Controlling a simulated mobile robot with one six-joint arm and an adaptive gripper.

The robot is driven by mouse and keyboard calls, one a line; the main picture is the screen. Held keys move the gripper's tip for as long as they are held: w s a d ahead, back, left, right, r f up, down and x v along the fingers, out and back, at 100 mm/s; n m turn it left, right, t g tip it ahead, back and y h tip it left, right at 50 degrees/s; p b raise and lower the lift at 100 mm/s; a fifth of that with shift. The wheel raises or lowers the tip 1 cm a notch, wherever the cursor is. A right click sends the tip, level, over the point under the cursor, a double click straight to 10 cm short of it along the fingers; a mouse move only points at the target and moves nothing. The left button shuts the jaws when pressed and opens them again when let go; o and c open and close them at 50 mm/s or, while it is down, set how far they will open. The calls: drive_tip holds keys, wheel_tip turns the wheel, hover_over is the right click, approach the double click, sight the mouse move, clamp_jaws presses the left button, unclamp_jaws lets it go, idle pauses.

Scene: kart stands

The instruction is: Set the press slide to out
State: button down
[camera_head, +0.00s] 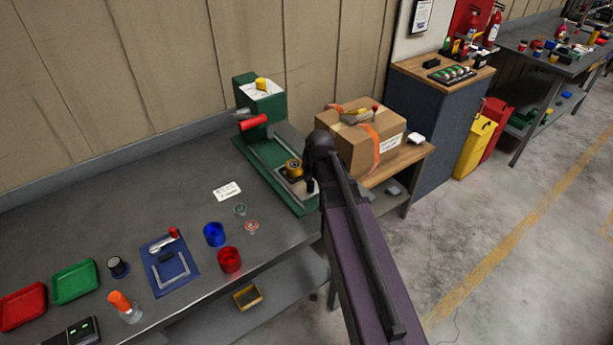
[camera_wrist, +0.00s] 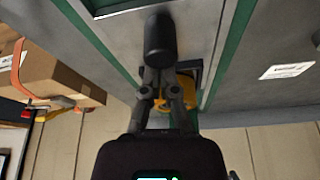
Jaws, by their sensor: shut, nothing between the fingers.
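The green press (camera_head: 262,106) stands on the grey bench, with a red-handled lever on its column. Its flat green base (camera_head: 262,158) carries pale rails running toward the bench's front edge. A round yellow-and-black piece (camera_head: 293,168) sits on the rails in the front half of the base; it also shows partly behind my fingers in the wrist view (camera_wrist: 186,92). A black knob (camera_wrist: 159,38) shows just past my fingertips; I cannot tell whether they touch. My gripper (camera_wrist: 159,74) is shut and empty, low over the slide.
A cardboard box (camera_head: 362,138) with orange tape stands close right of the press. A white label card (camera_head: 227,190), a blue cup (camera_head: 214,234), a red cup (camera_head: 229,259) and small round pieces lie left of my arm. Trays sit at far left.

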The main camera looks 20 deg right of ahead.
drive_tip(key=shift+s+d, duration=0.1)
drive_tip(key=shift+s, duration=0.2)
drive_tip(key=p+v, duration=0.3)
drive_tip(key=shift+s+r, duration=0.1)
drive_tip(key=shift+r, duration=0.25)
drive_tip(key=r+p, duration=0.2)
drive_tip(key=shift+s+p, duration=0.1)
drive_tip(key=shift+p, duration=0.2)
drive_tip(key=shift+p+v, duration=1.9)
drive_tip(key=shift+v, duration=0.15)
drive_tip(key=s+a+f+m+g, duration=0.1)
drive_tip(key=s+a+g, duration=0.3)
drive_tip(key=s, duration=0.8)
drive_tip(key=shift+s+a+f+m+h+b, duration=0.2)
drive_tip(key=shift+a+f+m+h+b, duration=0.15)
drive_tip(key=shift+a, duration=0.8)
drive_tip(key=shift+d, duration=0.1)
